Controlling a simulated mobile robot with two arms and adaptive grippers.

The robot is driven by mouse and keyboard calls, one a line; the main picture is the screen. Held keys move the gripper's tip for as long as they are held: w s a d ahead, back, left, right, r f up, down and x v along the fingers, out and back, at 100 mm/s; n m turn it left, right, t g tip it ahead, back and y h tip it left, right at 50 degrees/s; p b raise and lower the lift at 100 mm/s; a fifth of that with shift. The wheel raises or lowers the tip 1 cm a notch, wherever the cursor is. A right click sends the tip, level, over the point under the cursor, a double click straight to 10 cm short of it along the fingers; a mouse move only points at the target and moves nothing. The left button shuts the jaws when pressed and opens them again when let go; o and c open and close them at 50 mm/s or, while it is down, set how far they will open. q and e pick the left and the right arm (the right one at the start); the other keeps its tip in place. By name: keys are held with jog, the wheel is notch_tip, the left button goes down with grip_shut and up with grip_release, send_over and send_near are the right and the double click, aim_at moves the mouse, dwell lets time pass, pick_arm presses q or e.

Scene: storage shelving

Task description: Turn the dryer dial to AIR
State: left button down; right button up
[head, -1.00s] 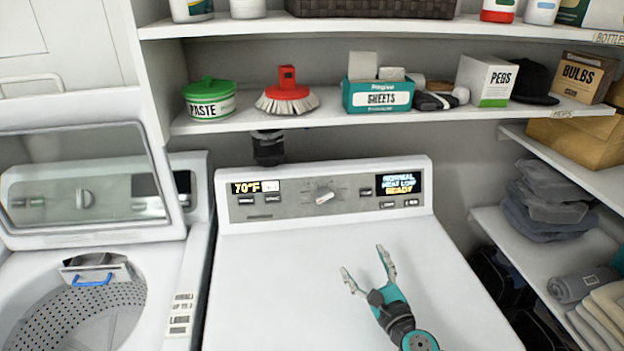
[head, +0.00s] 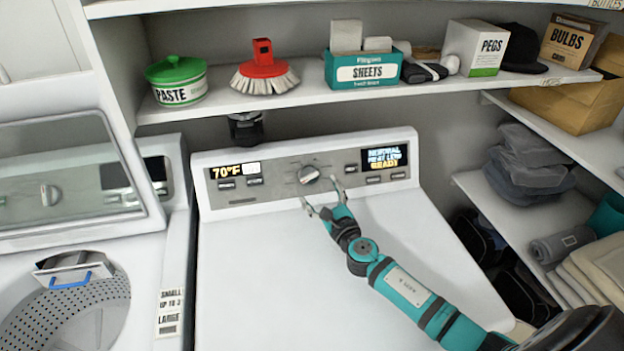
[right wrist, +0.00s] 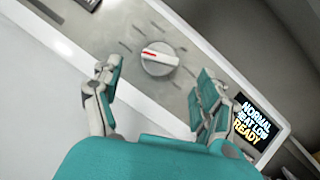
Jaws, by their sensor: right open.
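The dryer dial (head: 309,174) is a round silvery knob in the middle of the grey control panel on the white dryer (head: 290,260). It also shows in the right wrist view (right wrist: 160,60), with a red mark at one end of its grip bar. The labels around it are too small to read. My right gripper (head: 320,195) is open and empty, just in front of the panel and below the dial. In the right wrist view its fingers (right wrist: 160,90) stand apart on either side of the dial, not touching it. My left gripper is not in view.
The dryer's right display (head: 384,158) reads NORMAL, HEAT LOW, READY; the left one (head: 235,170) shows 70°F. A shelf (head: 300,103) with a green paste pot, a red brush and a SHEETS box hangs above. An open washer (head: 80,300) stands left.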

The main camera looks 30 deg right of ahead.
aim_at(311, 179)
jog(key=w, duration=0.4)
jog(key=shift+w+d, duration=0.15)
jog(key=shift+w, duration=0.1)
jog(key=shift+w+b, duration=0.3)
jog(key=shift+w, duration=0.25)
jog(key=c, duration=1.2)
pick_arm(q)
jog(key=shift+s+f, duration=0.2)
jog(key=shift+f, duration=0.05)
pick_arm(e)
jog(key=shift+o, duration=0.2)
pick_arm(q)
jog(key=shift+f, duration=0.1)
